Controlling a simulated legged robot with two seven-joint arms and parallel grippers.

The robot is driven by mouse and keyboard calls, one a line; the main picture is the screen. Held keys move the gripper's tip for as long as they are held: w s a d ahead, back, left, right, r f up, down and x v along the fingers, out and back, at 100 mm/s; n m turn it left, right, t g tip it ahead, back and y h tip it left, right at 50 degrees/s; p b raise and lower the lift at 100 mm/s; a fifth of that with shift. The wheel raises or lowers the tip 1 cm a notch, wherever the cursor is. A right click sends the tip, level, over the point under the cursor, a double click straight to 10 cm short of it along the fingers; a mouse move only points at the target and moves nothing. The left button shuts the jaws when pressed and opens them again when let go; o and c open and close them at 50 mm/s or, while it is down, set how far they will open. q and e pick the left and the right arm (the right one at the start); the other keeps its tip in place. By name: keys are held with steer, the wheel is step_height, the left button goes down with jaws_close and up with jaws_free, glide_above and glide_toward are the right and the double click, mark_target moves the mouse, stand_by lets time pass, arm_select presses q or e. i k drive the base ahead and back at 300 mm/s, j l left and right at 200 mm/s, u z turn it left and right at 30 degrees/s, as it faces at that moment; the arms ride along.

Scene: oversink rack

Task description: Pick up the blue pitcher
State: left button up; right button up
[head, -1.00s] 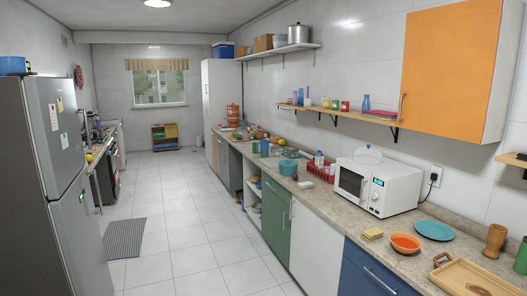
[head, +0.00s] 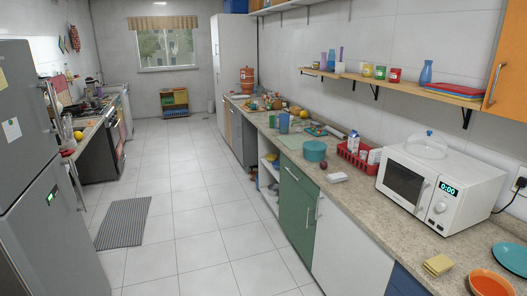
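A blue bottle-shaped vessel (head: 426,72) stands on the wooden wall shelf above the counter. Neither of my grippers shows in the head view.
A grey fridge (head: 45,170) stands at left. The tiled floor (head: 195,215) between is clear, apart from a grey striped mat (head: 124,223).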

mark_target(284, 117)
steer(key=i, duration=2.8)
steer(key=i+u, duration=0.1)
steer(key=i, duration=0.5)
steer(key=i+l+u, duration=0.1)
steer(key=i, duration=0.5)
steer(key=i+l+u, duration=0.1)
steer(key=i, duration=0.5)
steer(key=i+l+u, duration=0.1)
steer(key=i+l, duration=0.15)
steer(key=i, duration=0.35)
